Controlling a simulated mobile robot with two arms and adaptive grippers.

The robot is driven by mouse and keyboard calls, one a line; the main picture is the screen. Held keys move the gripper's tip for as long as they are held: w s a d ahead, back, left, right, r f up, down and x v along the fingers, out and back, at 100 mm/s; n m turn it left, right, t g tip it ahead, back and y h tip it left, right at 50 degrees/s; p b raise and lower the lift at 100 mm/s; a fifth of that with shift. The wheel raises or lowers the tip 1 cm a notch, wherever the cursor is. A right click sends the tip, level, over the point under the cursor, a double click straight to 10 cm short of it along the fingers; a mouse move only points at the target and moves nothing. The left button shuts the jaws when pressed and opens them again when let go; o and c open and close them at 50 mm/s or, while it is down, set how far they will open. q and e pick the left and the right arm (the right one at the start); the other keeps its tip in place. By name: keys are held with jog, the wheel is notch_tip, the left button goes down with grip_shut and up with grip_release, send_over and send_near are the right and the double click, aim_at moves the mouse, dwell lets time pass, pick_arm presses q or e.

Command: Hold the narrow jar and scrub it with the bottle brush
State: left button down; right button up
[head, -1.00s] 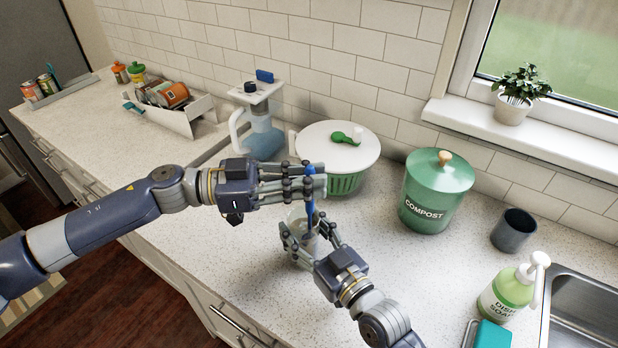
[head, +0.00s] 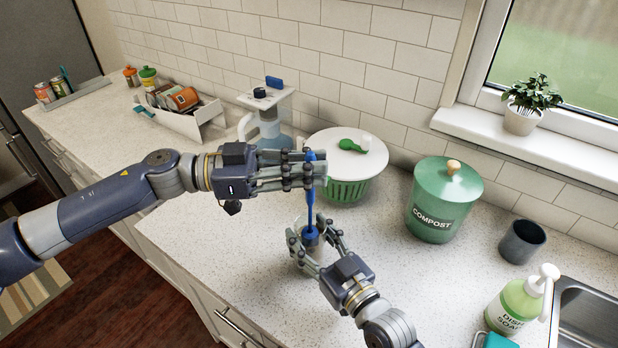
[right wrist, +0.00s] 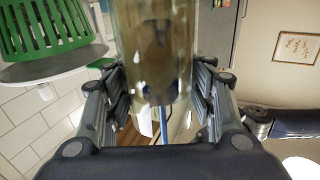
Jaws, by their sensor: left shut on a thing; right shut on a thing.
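My left gripper (head: 312,174) is shut on the upright blue bottle brush (head: 310,215), holding it by the upper handle. Directly below, my right gripper (head: 315,245) is shut around the clear narrow jar (head: 302,222), which is partly hidden by the fingers.
Behind my grippers stand a green salad spinner (head: 349,190) with a white lid and a water pitcher (head: 268,132). To the right are a green compost bin (head: 440,212), a dark cup (head: 522,242) and dish soap (head: 517,305) by the sink (head: 590,315). The counter front left is clear.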

aim_at(309, 203)
pick_arm(q)
notch_tip(309, 203, up, 14)
jog(key=shift+f, duration=0.2)
dwell(0.8)
dwell(0.7)
jog(key=shift+f, duration=8.6)
jog(key=shift+w, duration=0.15)
jog(key=shift+w+r, duration=0.2)
jog(key=shift+r, duration=0.8)
jog(key=shift+w+r, duration=0.15)
jog(key=shift+r, duration=0.8)
jog(key=shift+w+r, duration=0.2)
jog(key=shift+r, duration=0.8)
notch_tip(309, 203, down, 6)
